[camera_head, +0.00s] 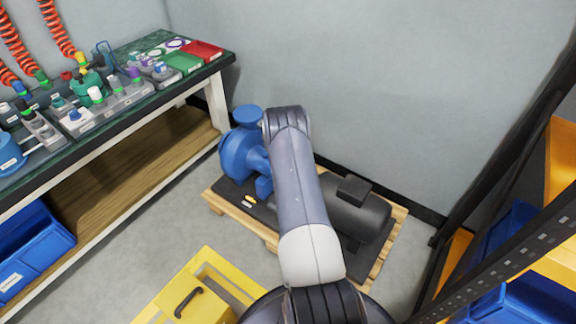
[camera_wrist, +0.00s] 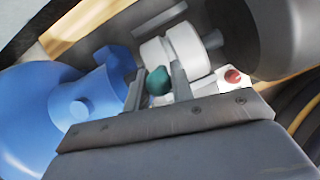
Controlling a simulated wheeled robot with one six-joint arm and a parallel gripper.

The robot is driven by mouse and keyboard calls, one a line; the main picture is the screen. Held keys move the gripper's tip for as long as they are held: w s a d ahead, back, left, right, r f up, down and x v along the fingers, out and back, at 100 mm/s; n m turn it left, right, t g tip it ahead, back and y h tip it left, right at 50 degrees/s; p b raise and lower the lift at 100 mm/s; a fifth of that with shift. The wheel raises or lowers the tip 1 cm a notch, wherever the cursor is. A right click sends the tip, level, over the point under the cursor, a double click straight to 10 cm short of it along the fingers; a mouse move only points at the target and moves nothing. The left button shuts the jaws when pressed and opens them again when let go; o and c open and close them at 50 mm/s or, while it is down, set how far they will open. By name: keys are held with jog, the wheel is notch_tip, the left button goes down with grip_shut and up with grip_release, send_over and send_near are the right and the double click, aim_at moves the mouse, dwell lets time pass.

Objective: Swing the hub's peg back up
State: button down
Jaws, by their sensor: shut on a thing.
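In the wrist view my gripper (camera_wrist: 159,73) is shut on a small teal-green knob-like piece (camera_wrist: 158,82), which looks like the end of the peg. One finger stands on each side of it. Just beyond the fingers is the white round hub (camera_wrist: 185,42), made of discs, sitting between the blue pump (camera_wrist: 92,98) and the dark motor (camera_wrist: 270,35). The rest of the peg is hidden by the fingers and hub, so I cannot tell its exact tilt. In the head view my arm covers the hub and my gripper.
A red round piece (camera_wrist: 233,76) on a white part lies right of the fingers. In the head view the blue pump (camera_head: 240,155) and dark motor (camera_head: 357,208) sit on a wooden pallet (camera_head: 215,203). A yellow frame (camera_head: 205,285) stands in front. A cluttered workbench (camera_head: 130,118) is at left.

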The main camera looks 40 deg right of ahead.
jog(key=shift+w+d+y, duration=0.2)
jog(key=shift+d+y, duration=0.1)
jog(key=shift+d, duration=0.1)
jog(key=shift+d+r, duration=0.1)
jog(key=shift+r, duration=0.05)
jog(key=c, duration=1.4)
grip_release()
jog(key=p+v, duration=0.2)
jog(key=v, duration=0.8)
jog(key=shift+r, duration=0.35)
jog(key=shift+w, duration=0.15)
